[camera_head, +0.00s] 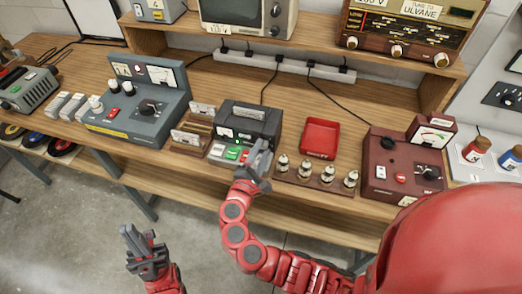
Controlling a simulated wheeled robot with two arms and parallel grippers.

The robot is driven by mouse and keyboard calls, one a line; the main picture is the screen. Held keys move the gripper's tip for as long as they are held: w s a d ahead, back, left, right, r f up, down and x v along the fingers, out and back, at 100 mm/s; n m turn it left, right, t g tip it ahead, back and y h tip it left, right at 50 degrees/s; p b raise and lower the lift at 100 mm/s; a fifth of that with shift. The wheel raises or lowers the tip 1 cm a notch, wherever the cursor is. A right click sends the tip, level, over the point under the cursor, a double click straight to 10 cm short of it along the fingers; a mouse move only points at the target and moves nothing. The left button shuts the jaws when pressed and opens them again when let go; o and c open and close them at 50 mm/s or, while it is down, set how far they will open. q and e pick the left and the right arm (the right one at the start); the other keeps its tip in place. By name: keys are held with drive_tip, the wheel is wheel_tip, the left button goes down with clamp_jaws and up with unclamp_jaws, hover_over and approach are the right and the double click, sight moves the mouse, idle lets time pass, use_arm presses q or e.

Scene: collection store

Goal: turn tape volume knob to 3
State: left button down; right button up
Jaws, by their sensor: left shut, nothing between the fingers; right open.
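The tape player (250,116), a dark grey box with a sloped front, stands on the wooden bench at the middle. Its front shows a white key, a green key (232,154) and a red part beside my gripper. I cannot make out the volume knob or its number; my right gripper may cover it. My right gripper (259,150) is open, its fingers at the right front of the player; contact cannot be told. My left gripper (130,233) is shut and empty, low in front of the bench, away from the player.
Several small tubes on a wooden strip (312,181) stand right of my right gripper, with a red tray (320,137) behind. A maroon meter box (385,172) is further right. Left are cassette racks (192,135) and a grey-blue console (138,120). A shelf with radios is above.

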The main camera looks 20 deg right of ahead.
clamp_jaws()
drive_tip(key=shift+f+m+b, duration=0.2)
drive_tip(key=shift+m+b, duration=0.1)
drive_tip(key=shift+b, duration=0.45)
drive_tip(key=m+y+b, duration=0.1)
drive_tip(key=m+b, duration=1.1)
drive_tip(key=b, duration=0.6)
drive_tip(key=m+b, duration=0.2)
drive_tip(key=shift+y+b, duration=0.3)
drive_tip(key=shift+r+m+b, duration=0.2)
drive_tip(key=shift+m+b, duration=0.1)
